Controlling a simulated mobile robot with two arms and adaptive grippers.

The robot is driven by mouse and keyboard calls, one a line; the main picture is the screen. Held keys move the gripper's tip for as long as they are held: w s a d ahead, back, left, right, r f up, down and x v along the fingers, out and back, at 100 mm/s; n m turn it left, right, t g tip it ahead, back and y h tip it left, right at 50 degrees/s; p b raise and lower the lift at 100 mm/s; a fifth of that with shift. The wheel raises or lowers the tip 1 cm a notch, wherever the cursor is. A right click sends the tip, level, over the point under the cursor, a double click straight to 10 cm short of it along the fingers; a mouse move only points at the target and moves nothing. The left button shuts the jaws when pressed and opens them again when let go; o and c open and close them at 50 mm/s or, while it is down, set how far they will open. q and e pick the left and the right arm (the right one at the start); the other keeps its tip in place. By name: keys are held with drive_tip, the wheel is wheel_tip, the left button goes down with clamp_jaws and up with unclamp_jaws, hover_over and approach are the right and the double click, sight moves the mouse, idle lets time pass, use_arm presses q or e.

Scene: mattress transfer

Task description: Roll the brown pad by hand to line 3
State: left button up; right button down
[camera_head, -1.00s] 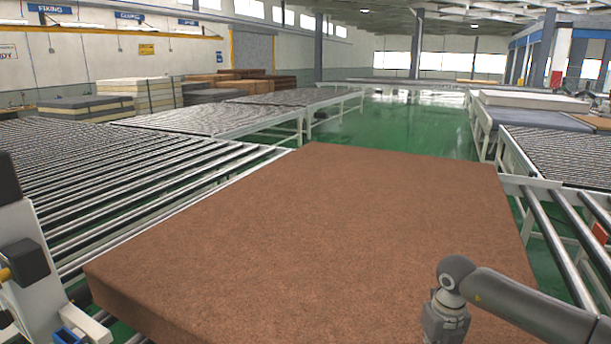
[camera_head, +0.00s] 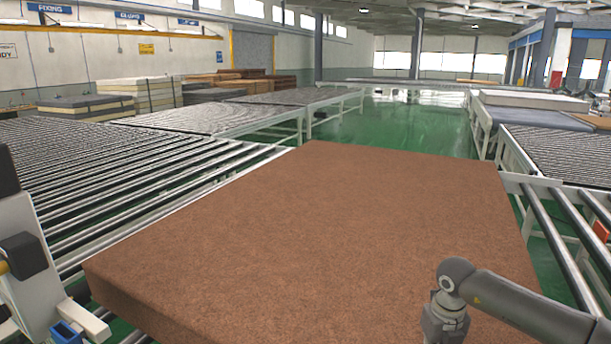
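The brown pad (camera_head: 320,220) is a large, thick, flat slab filling the lower middle of the head view. It lies between the roller conveyor on the left and the rails on the right; what bears it from below is hidden. My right arm comes in from the lower right over the pad's near right corner. Its gripper is cut off by the bottom edge, so its fingers are hidden. My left gripper is not in the picture. No sign in view reads as line 3.
A roller conveyor (camera_head: 120,190) runs along the left, with more roller tables (camera_head: 215,117) beyond it. Another roller line (camera_head: 565,150) stands at the right, with a white mattress (camera_head: 530,100) farther back. Stacked mattresses (camera_head: 140,93) stand at the back left. Green floor (camera_head: 410,125) is clear beyond the pad.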

drive_tip(key=shift+s+f, duration=0.15)
drive_tip(key=shift+f, duration=0.1)
idle(0.5)
drive_tip(key=shift+s+d, duration=0.1)
drive_tip(key=shift+d, duration=0.05)
drive_tip(key=shift+s+d+r, duration=0.1)
drive_tip(key=shift+d, duration=0.25)
drive_tip(key=shift+s+d+r, duration=0.1)
drive_tip(key=shift+s+d, duration=0.1)
drive_tip(key=shift+d, duration=0.25)
drive_tip(key=shift+w+a+r, duration=0.1)
drive_tip(key=shift+w, duration=0.1)
drive_tip(key=shift+r+p, duration=2.25)
drive_tip(key=shift+r, duration=1.35)
drive_tip(key=shift+f, duration=0.1)
